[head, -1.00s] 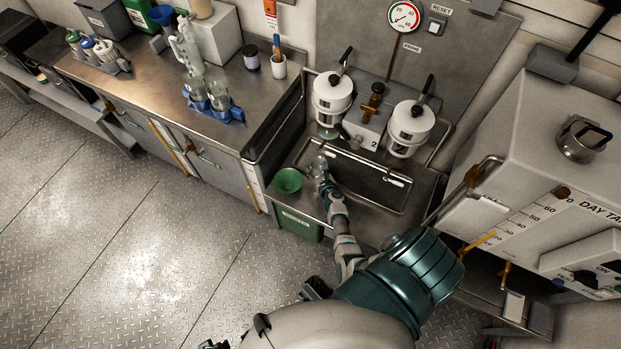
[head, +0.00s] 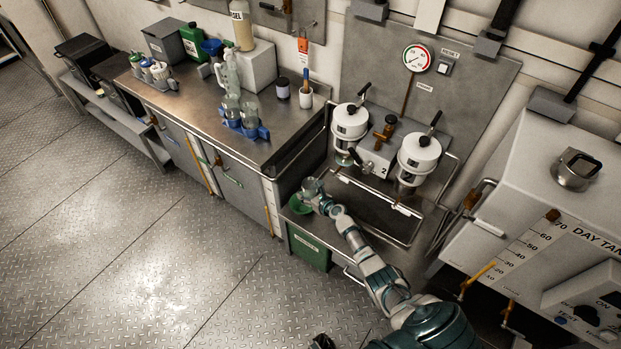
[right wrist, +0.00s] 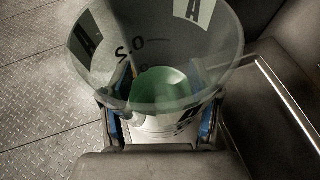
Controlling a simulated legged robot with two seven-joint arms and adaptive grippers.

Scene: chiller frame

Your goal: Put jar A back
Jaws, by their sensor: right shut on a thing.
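Jar A (head: 312,187) is a clear glass jar held by my right gripper (head: 325,204). The right wrist view shows the wide rim of the jar (right wrist: 155,50), its "A" labels and scale marks, with the blue finger pads on both sides of it. Green shows through the glass. In the head view the jar is over or beside the green funnel (head: 298,206) at the sink's left end; I cannot tell whether they touch. A blue rack (head: 262,132) on the counter holds clear jars.
A green bin (head: 308,248) stands below the funnel. Two white filter housings (head: 350,122) (head: 418,155) stand behind the sink tray (head: 375,207). A black-lidded container (head: 282,88) and a white cup (head: 306,97) are on the counter.

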